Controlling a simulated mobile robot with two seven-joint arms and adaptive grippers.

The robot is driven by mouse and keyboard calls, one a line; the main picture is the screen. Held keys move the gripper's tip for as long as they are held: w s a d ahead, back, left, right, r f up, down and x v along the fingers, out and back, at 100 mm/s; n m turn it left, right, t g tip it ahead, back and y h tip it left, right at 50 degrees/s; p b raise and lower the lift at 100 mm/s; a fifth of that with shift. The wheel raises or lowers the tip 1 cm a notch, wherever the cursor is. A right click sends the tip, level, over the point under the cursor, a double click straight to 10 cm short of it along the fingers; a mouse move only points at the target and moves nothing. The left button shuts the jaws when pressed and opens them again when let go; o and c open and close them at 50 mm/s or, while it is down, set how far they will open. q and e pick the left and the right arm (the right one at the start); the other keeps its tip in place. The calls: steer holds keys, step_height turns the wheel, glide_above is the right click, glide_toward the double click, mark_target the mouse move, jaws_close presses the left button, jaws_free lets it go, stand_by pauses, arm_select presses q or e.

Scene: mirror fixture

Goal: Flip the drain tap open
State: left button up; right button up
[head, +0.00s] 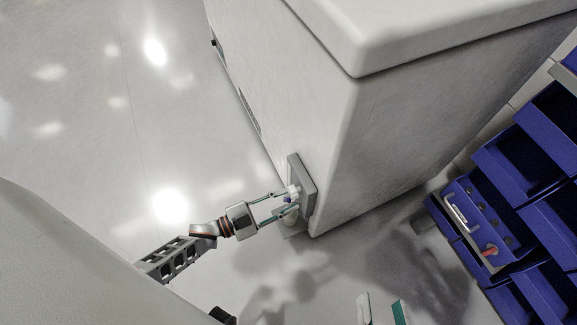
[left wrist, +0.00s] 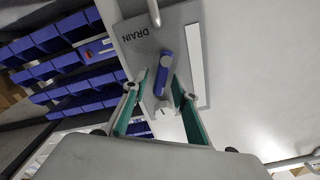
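The drain tap's blue lever (left wrist: 164,72) sits on a grey plate marked DRAIN (left wrist: 135,52) in the left wrist view. The lever points away from my left gripper, and the tap's white end (left wrist: 163,110) lies nearer to it. My left gripper (left wrist: 160,93) is open, with one finger on each side of the tap; I cannot tell whether either touches. In the head view my left gripper (head: 288,203) reaches the plate (head: 306,182) low on the white cabinet, partly covering the tap.
The large white cabinet (head: 410,135) fills the upper middle of the head view. Blue bins (head: 520,160) stand at the right, one holding a red item (head: 490,250). The pale floor (head: 90,110) is open at the left.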

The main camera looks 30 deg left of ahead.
arm_select(q)
steer(key=shift+w+d, duration=0.25)
steer(key=shift+w, duration=0.05)
jaws_close()
steer(key=shift+w+a+r+n, duration=0.15)
steer(key=shift+n, duration=0.45)
steer(key=shift+a+n, duration=0.2)
steer(key=shift+n, duration=0.5)
jaws_free()
steer(key=shift+w, duration=0.1)
